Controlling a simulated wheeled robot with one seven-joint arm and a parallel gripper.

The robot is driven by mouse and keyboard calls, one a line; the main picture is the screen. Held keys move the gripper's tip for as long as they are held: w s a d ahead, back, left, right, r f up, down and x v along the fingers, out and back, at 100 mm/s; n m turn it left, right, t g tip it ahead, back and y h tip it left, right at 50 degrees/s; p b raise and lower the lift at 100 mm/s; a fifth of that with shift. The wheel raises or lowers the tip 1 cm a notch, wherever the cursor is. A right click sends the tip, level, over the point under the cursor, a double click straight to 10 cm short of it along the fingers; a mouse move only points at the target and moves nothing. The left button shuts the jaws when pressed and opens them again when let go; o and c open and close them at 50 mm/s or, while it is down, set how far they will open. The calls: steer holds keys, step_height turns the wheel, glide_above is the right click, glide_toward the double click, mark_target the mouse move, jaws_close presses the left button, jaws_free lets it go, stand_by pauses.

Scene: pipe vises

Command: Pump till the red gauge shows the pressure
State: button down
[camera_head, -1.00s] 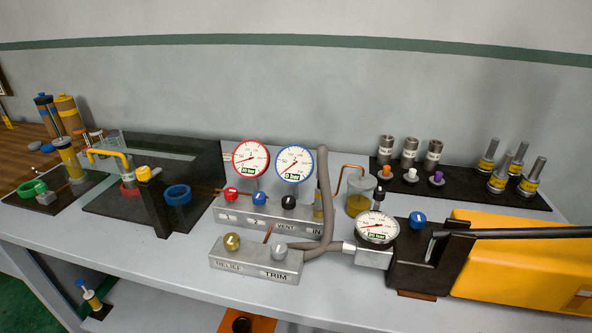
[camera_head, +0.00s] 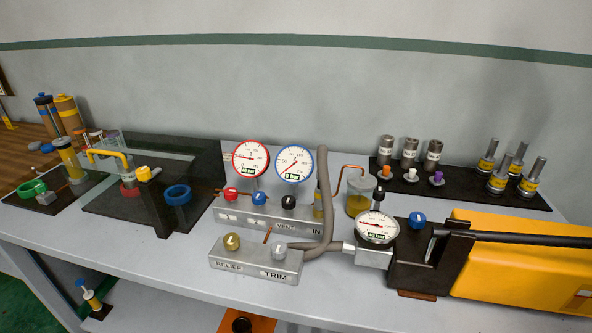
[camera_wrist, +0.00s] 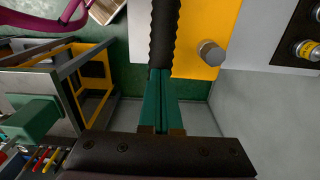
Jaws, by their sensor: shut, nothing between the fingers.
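The red-rimmed gauge (camera_head: 251,159) stands on the metal valve block; its small display seems to read 40 bar. The blue-rimmed gauge (camera_head: 295,163) beside it reads 0 bar. The pump gauge (camera_head: 377,227) also seems to read 40 bar. The pump's black lever (camera_head: 515,237) runs right, nearly level, over the yellow pump body (camera_head: 545,262). In the wrist view my gripper (camera_wrist: 163,74) has its teal fingers shut and empty, with the tips against or very near the lever's ribbed black grip (camera_wrist: 164,35); contact is unclear. My gripper is outside the head view.
The valve block (camera_head: 268,218) carries red, blue and black knobs. A lower block (camera_head: 255,262) marked RELIEF and TRIM has gold and silver knobs. A grey hose (camera_head: 325,190) curves past both. A blue knob (camera_head: 417,219) sits on the pump. Fittings stand on a black tray (camera_head: 455,190) behind.

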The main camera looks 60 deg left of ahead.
steer(key=shift+d+f, duration=0.2)
steer(key=shift+f, duration=1.95)
steer(key=r, duration=0.5)
steer(key=a+r, duration=0.1)
steer(key=r, duration=0.2)
steer(key=shift+s+r, duration=0.2)
step_height(320, 180, up, 7)
steer(key=s+a, duration=0.1)
steer(key=shift+s+a, duration=0.15)
steer(key=shift+f, duration=0.15)
steer(key=shift+w+d+f, duration=0.15)
steer(key=shift+d+f, duration=0.05)
steer(key=shift+f, duration=0.8)
steer(key=shift+w+d+f, duration=0.15)
steer(key=shift+w+f, duration=0.05)
steer(key=shift+f, duration=0.75)
steer(key=shift+w+d+f, duration=0.15)
steer(key=shift+d+f, duration=0.05)
steer(key=shift+f, duration=0.8)
